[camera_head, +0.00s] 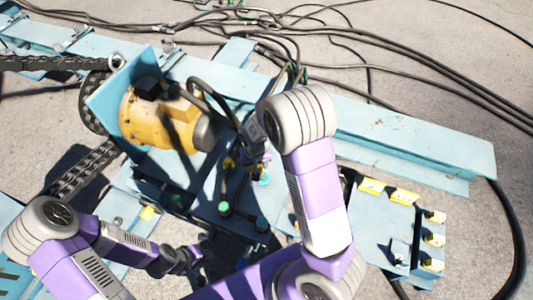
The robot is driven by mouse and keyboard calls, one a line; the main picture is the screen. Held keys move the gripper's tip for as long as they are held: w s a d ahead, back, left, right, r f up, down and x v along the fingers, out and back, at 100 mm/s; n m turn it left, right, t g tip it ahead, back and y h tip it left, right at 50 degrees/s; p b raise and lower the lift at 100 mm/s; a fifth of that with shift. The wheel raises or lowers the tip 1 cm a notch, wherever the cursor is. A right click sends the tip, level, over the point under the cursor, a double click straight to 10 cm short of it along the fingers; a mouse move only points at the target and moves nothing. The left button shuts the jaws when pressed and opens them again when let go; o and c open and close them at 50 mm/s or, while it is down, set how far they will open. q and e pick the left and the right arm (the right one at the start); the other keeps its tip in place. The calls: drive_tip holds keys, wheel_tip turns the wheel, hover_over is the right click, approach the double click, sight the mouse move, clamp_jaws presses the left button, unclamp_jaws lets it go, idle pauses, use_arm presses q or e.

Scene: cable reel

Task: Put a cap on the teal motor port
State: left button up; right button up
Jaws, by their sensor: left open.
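The yellow motor (150,122) sits on the light-blue frame left of centre. Several small coloured ports stand on the plate below it: a teal one (263,180), a green one (224,209) and a teal-green one (262,224). I cannot tell for sure which is the teal motor port or whether any is capped. My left gripper (188,260) is open and appears empty, low in the picture, left of the ports. My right gripper (256,152) is dark and partly hidden by its own wrist, close above the teal port. I cannot see its fingers or any cap in them clearly.
A light-blue plate (365,235) at the right carries several yellow-and-white pieces along its edges. Thick black cables (430,80) run across the ground at the top right and behind the frame. A dark chain (85,170) lies at the left. Bare concrete lies at the right.

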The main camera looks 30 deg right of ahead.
sight(262, 176)
drive_tip(key=w+d+f+m+b, duration=0.1)
drive_tip(key=f, duration=0.4)
drive_tip(key=w+d+f+m+b, duration=0.2)
drive_tip(key=f, duration=0.4)
drive_tip(key=w+d+f+m+b, duration=0.1)
drive_tip(key=w+f, duration=0.1)
drive_tip(key=f, duration=0.3)
drive_tip(key=shift+w+d+f+m+b, duration=0.15)
drive_tip(key=shift+d+f+m+b, duration=0.1)
drive_tip(key=shift+f+m+b, duration=0.15)
drive_tip(key=shift+f, duration=0.2)
drive_tip(key=o, duration=1.2)
drive_tip(key=shift+o, duration=0.2)
wheel_tip(262, 176, up, 8)
drive_tip(key=p, duration=0.2)
drive_tip(key=shift+s+a+f, duration=0.25)
drive_tip(key=shift+s+a, duration=0.05)
drive_tip(key=shift+s, duration=0.15)
